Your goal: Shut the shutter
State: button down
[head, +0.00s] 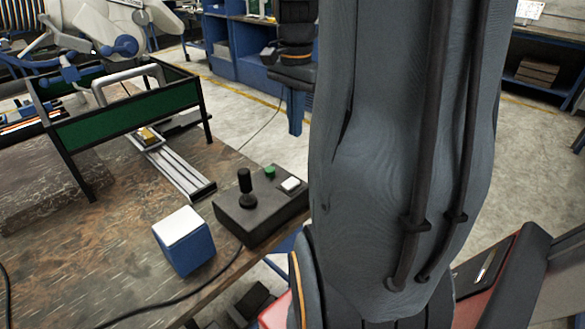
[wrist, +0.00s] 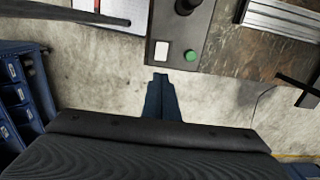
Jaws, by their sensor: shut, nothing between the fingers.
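I cannot make out a shutter for certain in either view. A black control box (head: 258,218) with a joystick, a green button (head: 270,171) and a white button (head: 290,184) sits at the bench edge. In the wrist view the box (wrist: 176,30) is beyond my fingertips, with its white button (wrist: 162,50) and green button (wrist: 190,56) showing. My gripper (head: 296,128) points down, its dark blue fingers shut and empty. It also shows in the wrist view (wrist: 160,78), its tips over the floor beside the box in the picture.
A blue block with a white top (head: 184,240) stands on the worn bench (head: 110,255). A green-sided frame (head: 125,118) and a metal rail (head: 178,168) are behind it. A white and blue jointed machine (head: 110,30) stands farther back. Blue cabinets (wrist: 18,95) and open floor surround the bench.

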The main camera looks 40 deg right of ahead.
jog(key=p, duration=0.2)
send_over(291, 182)
jog(key=d, duration=0.1)
notch_tip(291, 182, down, 12)
jog(key=shift+s+d+f, duration=0.1)
jog(key=shift+d+f, duration=0.05)
jog(key=shift+f+p, duration=0.35)
jog(key=shift+f, duration=0.55)
jog(key=shift+d+f, duration=0.1)
jog(key=shift+f, duration=0.1)
jog(key=shift+a+r+p, duration=0.3)
jog(key=shift+a+p, duration=0.15)
jog(key=shift+a, duration=0.35)
jog(key=shift+r, duration=0.15)
